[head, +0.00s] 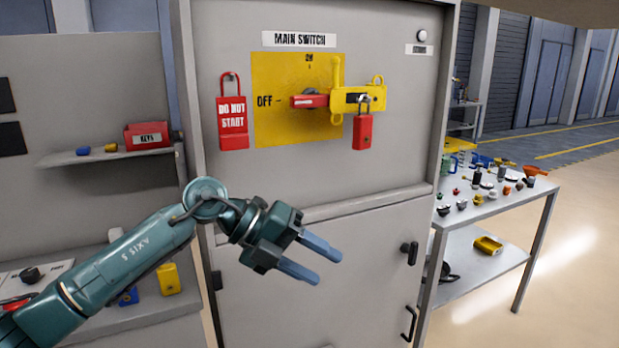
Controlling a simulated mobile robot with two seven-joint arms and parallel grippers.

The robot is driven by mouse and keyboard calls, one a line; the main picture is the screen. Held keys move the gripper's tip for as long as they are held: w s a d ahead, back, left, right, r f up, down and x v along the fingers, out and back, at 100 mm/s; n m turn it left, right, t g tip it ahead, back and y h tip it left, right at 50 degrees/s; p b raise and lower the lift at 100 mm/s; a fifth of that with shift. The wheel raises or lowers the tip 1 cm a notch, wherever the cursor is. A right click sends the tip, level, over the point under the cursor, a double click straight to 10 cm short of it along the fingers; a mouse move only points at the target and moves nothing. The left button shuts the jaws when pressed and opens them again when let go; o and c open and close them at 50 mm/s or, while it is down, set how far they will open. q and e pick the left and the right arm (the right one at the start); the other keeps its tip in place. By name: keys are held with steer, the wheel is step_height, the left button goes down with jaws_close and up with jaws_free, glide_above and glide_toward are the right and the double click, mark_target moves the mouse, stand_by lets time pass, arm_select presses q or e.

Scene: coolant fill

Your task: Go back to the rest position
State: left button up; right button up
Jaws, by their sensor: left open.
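My left gripper (322,262) comes in from the left on the teal arm. It is open and empty, in front of the grey cabinet (330,225) below the main switch panel. The red switch handle (309,101) lies level, by the OFF mark on the yellow plate (283,130). A yellow hasp (350,99) sits at the right of the handle. A red padlock (362,132) hangs from the hasp. A red DO NOT START tag (232,115) hangs to the left of the plate. My right gripper is not in view.
A shelf (80,158) at left holds a red KEYS box (146,135) and small locks. A lower left bench carries a yellow padlock (168,279) and a blue one (128,296). A table (480,212) at right holds many small items. Open floor lies at far right.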

arm_select(q)
steer(key=s+d+f+n+h, duration=0.1)
steer(key=s+d+n+h, duration=0.35)
steer(key=h, duration=0.35)
steer(key=s+a+f+n+t+y+p, duration=0.1)
steer(key=a+f+n+t+y, duration=0.5)
steer(key=n+t, duration=0.45)
steer(key=s+a+f+n+t+y+p, duration=0.1)
steer(key=a+f+n+t+y, duration=0.5)
steer(key=n, duration=0.7)
steer(key=s+a+f+n+g+y, duration=0.2)
steer(key=s+a+f+n, duration=0.1)
steer(key=s+f, duration=0.4)
steer(key=s+a+f+n+g+y, duration=0.2)
steer(key=s+f, duration=0.6)
steer(key=f, duration=0.4)
steer(key=shift+s+a+n+g, duration=0.15)
steer(key=shift+a+n+g, duration=0.7)
steer(key=shift+a+n, duration=0.35)
